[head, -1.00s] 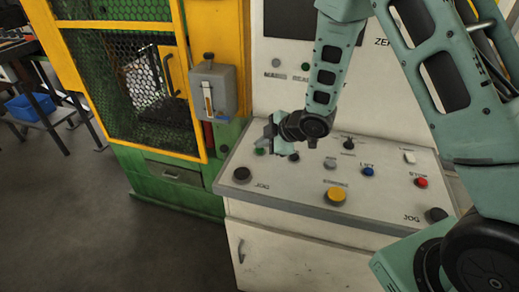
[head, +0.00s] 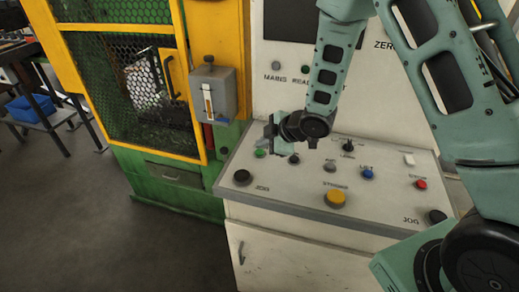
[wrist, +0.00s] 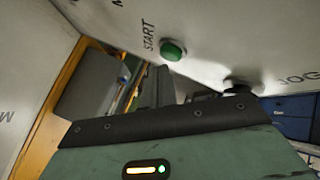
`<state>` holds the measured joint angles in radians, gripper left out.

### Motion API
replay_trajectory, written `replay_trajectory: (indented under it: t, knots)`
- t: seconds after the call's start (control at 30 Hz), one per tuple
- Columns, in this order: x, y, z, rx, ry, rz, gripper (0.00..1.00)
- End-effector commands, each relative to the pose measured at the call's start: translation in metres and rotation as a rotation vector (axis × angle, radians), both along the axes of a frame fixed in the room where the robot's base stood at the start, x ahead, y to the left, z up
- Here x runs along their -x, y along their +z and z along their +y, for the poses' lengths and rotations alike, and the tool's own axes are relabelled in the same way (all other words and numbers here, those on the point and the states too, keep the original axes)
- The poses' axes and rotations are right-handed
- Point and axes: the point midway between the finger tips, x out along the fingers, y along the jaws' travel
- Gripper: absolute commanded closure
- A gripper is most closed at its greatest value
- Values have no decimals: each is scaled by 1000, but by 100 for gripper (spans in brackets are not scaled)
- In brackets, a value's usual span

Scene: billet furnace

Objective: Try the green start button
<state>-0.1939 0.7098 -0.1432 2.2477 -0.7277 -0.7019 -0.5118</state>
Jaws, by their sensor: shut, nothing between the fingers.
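The green start button (head: 261,153) is a small round button on the sloping top of the light control desk, near its left back corner. In the wrist view the green button (wrist: 172,50) stands out from the panel beside the printed word START. My gripper (head: 269,134) is just above and behind the button in the head view. It appears shut and empty, and a gap shows between it and the button. The fingers are small and partly hidden by the wrist in the head view.
Other controls share the desk: a black jog button (head: 242,177), a yellow button (head: 335,197), a blue button (head: 368,173) and a red stop button (head: 421,184). A grey lever box (head: 212,91) on the yellow machine frame stands close at left. The upright panel rises behind.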

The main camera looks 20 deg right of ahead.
Motion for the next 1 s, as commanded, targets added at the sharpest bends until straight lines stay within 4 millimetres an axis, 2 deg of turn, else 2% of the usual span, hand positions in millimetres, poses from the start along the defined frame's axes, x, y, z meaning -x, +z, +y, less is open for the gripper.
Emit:
replay_trajectory:
  t: [0.47,1.0]
  knots:
    - [0,7,0,0,0,0,100]
    - [0,55,0,0,0,0,100]
